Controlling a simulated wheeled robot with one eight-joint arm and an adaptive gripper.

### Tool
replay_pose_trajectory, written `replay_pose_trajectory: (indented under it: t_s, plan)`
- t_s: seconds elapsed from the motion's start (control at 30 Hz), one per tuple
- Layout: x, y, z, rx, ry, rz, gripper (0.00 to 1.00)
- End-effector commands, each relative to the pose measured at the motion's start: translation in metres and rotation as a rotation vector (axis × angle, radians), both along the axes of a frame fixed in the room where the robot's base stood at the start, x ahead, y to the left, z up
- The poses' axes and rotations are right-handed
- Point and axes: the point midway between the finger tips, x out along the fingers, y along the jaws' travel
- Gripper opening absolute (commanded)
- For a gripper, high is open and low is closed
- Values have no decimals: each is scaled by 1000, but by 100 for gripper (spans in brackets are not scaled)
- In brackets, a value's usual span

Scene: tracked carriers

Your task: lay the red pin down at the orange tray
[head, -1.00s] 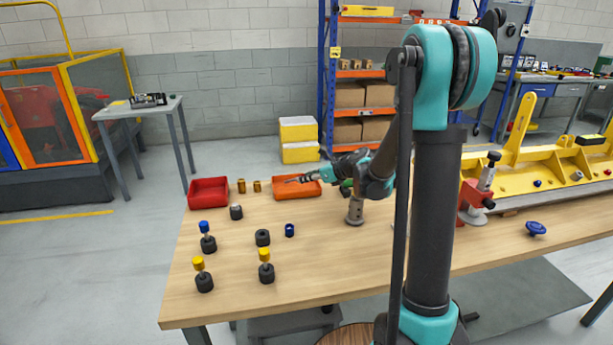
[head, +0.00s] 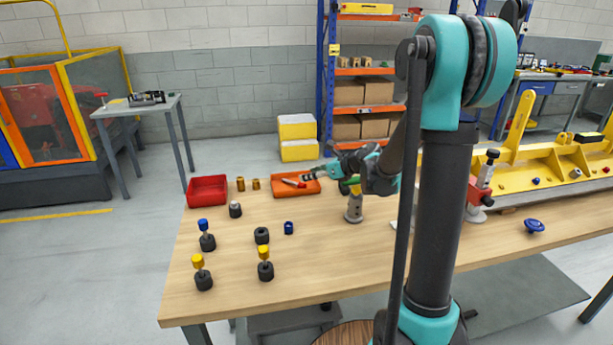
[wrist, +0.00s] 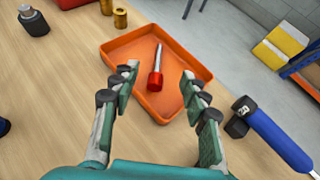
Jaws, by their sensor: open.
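The orange tray (head: 283,192) lies near the far edge of the wooden table. It also shows in the wrist view (wrist: 180,108). The red pin (wrist: 156,80) lies on its side in the tray, its red head towards my gripper and its silver shank pointing away. In the head view the pin (head: 295,183) shows small in the tray. My gripper (wrist: 158,82) is open, with its two teal-and-grey fingers spread on either side of the pin's red head and apart from it. In the head view my gripper (head: 306,178) is over the tray's right part.
A red bin (head: 208,191) stands left of the tray, with two brass cylinders (head: 248,184) between them. Several black holders with blue or yellow tops stand at the table's left. A blue-handled tool (wrist: 270,135) is right of the tray.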

Motion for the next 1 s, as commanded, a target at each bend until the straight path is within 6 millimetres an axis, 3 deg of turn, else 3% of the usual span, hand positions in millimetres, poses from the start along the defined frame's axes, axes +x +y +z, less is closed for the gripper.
replay_pose_trajectory:
  t_s: [0.2, 0.43, 1.0]
  plan:
    - [-23, -32, 22, 1, 1, -4, 45]
    - [-41, -54, 39, 2, 1, -3, 45]
    - [-47, -60, 44, 1, 0, 0, 45]
